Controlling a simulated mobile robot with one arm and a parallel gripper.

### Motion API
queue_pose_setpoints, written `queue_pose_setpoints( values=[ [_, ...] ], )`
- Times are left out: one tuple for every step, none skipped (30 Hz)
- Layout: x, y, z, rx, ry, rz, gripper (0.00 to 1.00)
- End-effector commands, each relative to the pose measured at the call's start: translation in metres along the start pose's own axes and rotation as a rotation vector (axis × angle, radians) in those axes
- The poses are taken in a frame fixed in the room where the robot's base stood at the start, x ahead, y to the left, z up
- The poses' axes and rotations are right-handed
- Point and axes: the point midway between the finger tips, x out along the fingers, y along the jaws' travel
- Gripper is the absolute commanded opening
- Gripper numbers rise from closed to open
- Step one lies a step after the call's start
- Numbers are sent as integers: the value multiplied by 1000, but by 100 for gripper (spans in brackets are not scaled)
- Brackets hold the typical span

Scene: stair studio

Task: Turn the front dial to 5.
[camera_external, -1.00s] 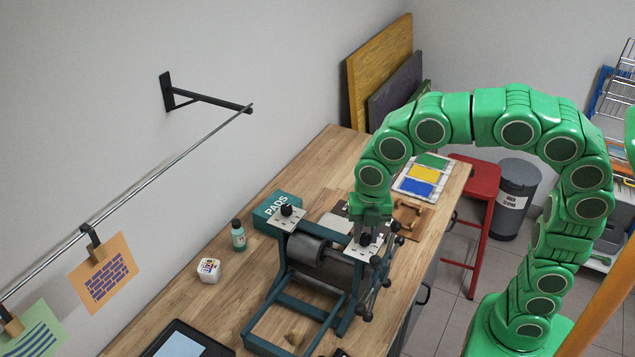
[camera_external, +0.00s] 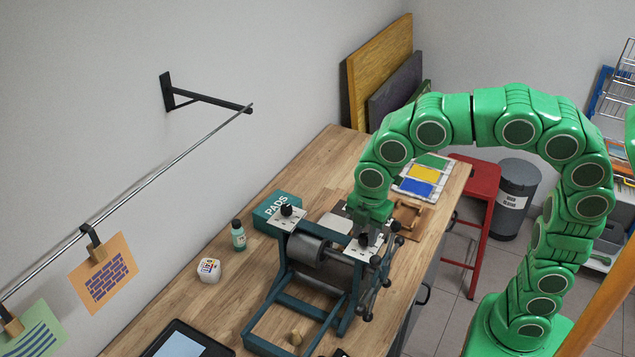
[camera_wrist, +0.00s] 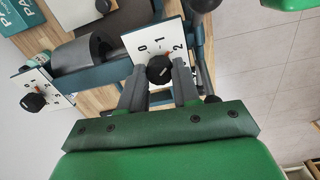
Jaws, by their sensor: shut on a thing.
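The press (camera_external: 300,305) has a dial on each of two pale number plates. My gripper (camera_wrist: 159,75) is shut on the black knob of the dial (camera_wrist: 159,68) on the press's aisle side, one finger on each side of it. In the wrist view its plate (camera_wrist: 135,43) shows 0, 1 and 2; the rest of the scale is hidden. A small red mark shows at the knob's edge near 1 and 2. In the external view this dial (camera_external: 365,239) is under my gripper. The other dial (camera_wrist: 33,102) stands free on the wall side, also in the external view (camera_external: 286,210).
The press stands on a wooden bench (camera_external: 215,300). A teal PADS box (camera_external: 270,207), a small bottle (camera_external: 238,236) and a white jar (camera_external: 208,270) lie on the wall side. A handwheel with dark knobs (camera_external: 367,314) sits on the aisle side, close to my gripper.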

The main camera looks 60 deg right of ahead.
Motion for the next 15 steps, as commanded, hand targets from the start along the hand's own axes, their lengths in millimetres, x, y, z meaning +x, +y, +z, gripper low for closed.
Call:
queue_pose_setpoints(
  values=[
    [0, 0, 0, 44, -3, 2, 1],
    [0, 0, 0, 72, -4, 2, 1],
    [0, 0, 0, 111, -5, 2, 1],
    [0, 0, 0, 139, -6, 2, 1],
    [0, 0, 0, 167, -7, 2, 1],
    [-1, 1, 0, 206, -9, 2, 1],
    [-1, 1, 0, 234, -10, 2, 1],
    [-1, 1, 0, 262, -11, 3, 1],
    [-1, 1, 0, 301, -13, 3, 1],
    [-1, 1, 0, 329, -14, 3, 1],
    [-1, 1, 0, 357, -15, 4, 1],
    [-1, 1, 0, 395, -17, 4, 1],
    [-1, 1, 0, 424, -18, 4, 1],
    [-1, 1, 0, 453, -19, 4, 1],
    [-1, 1, 0, 491, -21, 4, 1]
  ],
)
